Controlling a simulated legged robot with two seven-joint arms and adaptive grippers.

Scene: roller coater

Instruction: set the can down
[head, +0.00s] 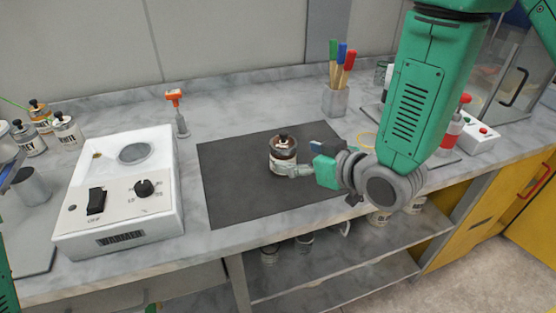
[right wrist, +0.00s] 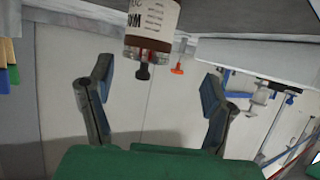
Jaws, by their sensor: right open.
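The can (head: 283,158) is a small round tin with a pale label, a brown band and a dark knob on top. It stands upright on the dark mat (head: 235,190) on the bench. My right gripper (head: 303,160) is open at the can's right side in the head view. In the right wrist view, which is upside down, the can (right wrist: 150,28) shows beyond the two spread fingers (right wrist: 157,75). Whether a finger touches it I cannot tell. I do not see my left gripper.
A white warmer (head: 120,190) stands left of the mat, with an orange-topped tool (head: 175,110) behind it. A grey holder with coloured brushes (head: 336,98) stands behind right. More labelled cans (head: 66,132) are at far left. The mat's front is clear.

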